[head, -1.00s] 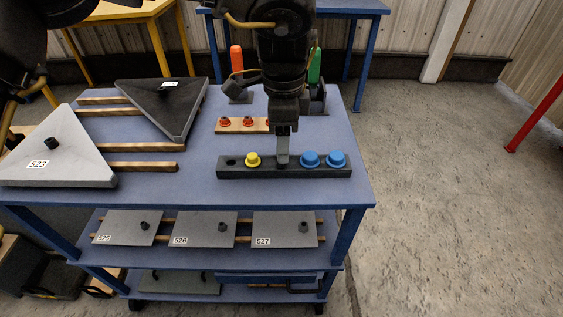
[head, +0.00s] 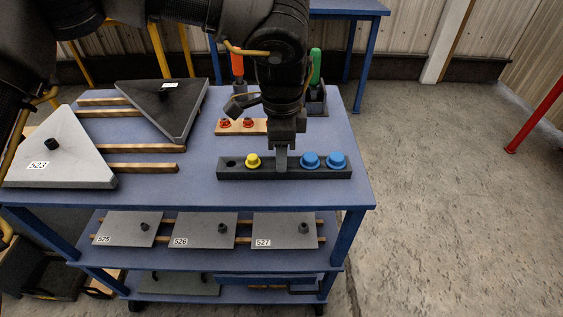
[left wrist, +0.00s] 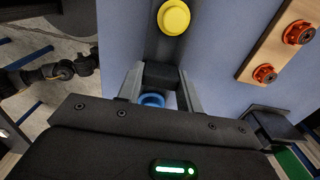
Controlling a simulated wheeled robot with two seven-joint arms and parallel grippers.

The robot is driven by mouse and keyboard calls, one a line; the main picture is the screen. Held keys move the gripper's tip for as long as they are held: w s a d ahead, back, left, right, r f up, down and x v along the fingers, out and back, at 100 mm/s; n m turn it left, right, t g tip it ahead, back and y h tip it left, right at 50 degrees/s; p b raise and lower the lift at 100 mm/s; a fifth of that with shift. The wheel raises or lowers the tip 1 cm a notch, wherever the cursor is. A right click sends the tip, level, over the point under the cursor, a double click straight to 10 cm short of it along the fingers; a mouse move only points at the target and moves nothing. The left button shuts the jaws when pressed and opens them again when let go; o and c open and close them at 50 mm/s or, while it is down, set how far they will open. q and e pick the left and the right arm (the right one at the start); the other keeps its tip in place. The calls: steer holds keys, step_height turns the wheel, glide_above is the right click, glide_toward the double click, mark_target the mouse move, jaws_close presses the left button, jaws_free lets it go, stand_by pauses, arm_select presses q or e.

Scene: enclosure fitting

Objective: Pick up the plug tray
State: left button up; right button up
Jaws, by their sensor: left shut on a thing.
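The plug tray (head: 297,174) is a long dark grey bar on the blue cart's top, near its front edge. It carries one yellow plug (head: 252,160) and two blue plugs (head: 310,160) (head: 337,160). An empty hole shows at its left end. My left gripper (head: 281,165) points down at the tray's middle, between the yellow plug and the blue ones. In the left wrist view its fingers (left wrist: 160,90) stand on both sides of the tray and are shut on it. No gap under the tray can be made out. My right gripper is not in view.
A wooden strip with red plugs (head: 225,123) lies just behind the tray. Orange (head: 238,64) and green (head: 315,66) handled tools stand behind. Triangular panels, pale (head: 80,160) and dark (head: 165,103), lie at left. The cart's top (head: 190,190) is clear in front.

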arm_select(q)
steer(key=shift+r, duration=0.1)
steer(key=shift+r, duration=0.4)
steer(key=r, duration=0.2)
steer(key=shift+s+r, duration=0.2)
steer(key=shift+r, duration=0.15)
steer(key=s+r+b, duration=0.2)
steer(key=s+r, duration=0.7)
steer(key=s, duration=0.4)
steer(key=shift+s+r, duration=0.2)
steer(key=shift+s, duration=0.1)
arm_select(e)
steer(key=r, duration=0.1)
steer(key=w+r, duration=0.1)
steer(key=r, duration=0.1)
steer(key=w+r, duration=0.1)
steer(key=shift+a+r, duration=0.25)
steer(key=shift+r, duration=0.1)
